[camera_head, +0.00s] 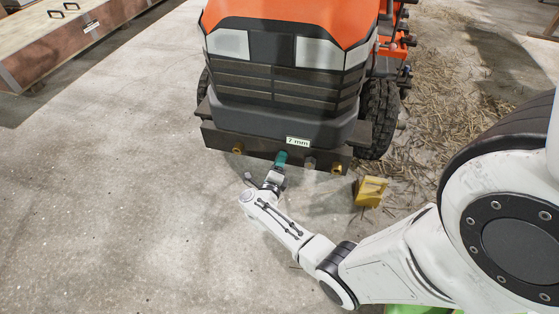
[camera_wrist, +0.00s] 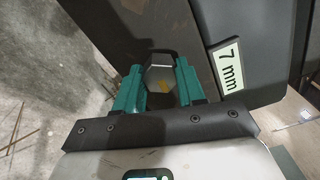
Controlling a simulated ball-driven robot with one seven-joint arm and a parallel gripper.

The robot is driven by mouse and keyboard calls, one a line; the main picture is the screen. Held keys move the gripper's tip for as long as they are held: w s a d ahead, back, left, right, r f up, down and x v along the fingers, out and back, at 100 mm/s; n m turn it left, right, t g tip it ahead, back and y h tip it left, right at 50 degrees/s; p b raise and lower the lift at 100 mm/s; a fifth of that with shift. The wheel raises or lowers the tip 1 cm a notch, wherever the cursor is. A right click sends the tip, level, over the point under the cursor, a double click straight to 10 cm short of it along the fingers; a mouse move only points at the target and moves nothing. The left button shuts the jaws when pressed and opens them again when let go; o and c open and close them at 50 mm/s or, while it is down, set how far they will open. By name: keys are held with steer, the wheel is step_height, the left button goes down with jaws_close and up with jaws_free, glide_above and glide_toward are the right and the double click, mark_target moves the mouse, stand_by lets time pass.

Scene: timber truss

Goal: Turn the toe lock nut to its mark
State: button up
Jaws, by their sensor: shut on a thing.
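The toe lock nut (camera_wrist: 158,73) is a grey hex head in the wrist view, with a small yellow mark on its face. My gripper (camera_head: 280,160) has teal fingers, one on each side of the nut, and is shut on it. In the head view the gripper is at the dark front bar (camera_head: 222,139) of an orange tractor (camera_head: 285,60), and the nut is hidden behind the fingers. A "7 mm" label (camera_head: 298,142) is on the bar just right of the gripper; it also shows in the wrist view (camera_wrist: 230,68).
A grey round fitting (camera_head: 309,163) and brass-coloured fittings (camera_head: 238,149) sit along the same bar. A yellow block (camera_head: 370,191) stands on the floor to the right. Straw (camera_head: 440,110) lies beside the tractor. A long wooden crate (camera_head: 70,45) is far left. The concrete floor at left is clear.

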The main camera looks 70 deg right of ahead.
steer(key=shift+f+n+p, duration=0.2)
steer(key=shift+n+p, duration=1.9)
steer(key=shift+n, duration=6.2)
steer(key=shift+s, duration=0.1)
steer(key=o, duration=1.1)
steer(key=shift+c, duration=0.2)
steer(key=shift+a, duration=0.1)
steer(key=a+p, duration=0.3)
steer(key=a, duration=0.7)
steer(key=shift+s+a, duration=0.3)
steer(key=shift+s, duration=0.15)
